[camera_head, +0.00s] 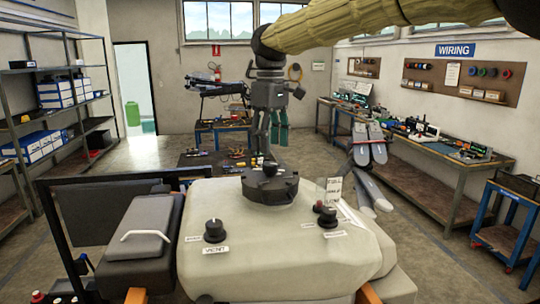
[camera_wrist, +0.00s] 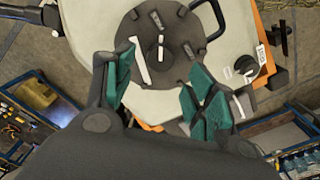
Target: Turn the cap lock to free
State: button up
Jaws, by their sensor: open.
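The cap (camera_head: 270,186) is a dark round disc on top of the pale drone tank (camera_head: 330,250). In the wrist view the cap (camera_wrist: 150,62) shows a raised centre knob with a white line, and small labels around it. The labels are too small to read. My gripper (camera_head: 269,143) hangs above the cap, pointing down, with its fingers apart and nothing between them. In the wrist view the teal finger pads of my gripper (camera_wrist: 160,78) lie on either side of the lower part of the cap, partly covering its rim.
A black knob (camera_head: 215,230) stands front left on the tank, and another knob (camera_head: 328,217) with a red button stands at right. A clear labelled piece (camera_head: 333,190) rises beside it. A grey box with a white handle (camera_head: 145,236) sits at left. Workbenches stand behind.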

aim_at(270, 163)
notch_tip(270, 163, up, 6)
jog(key=shift+r, duration=0.25)
dwell(0.4)
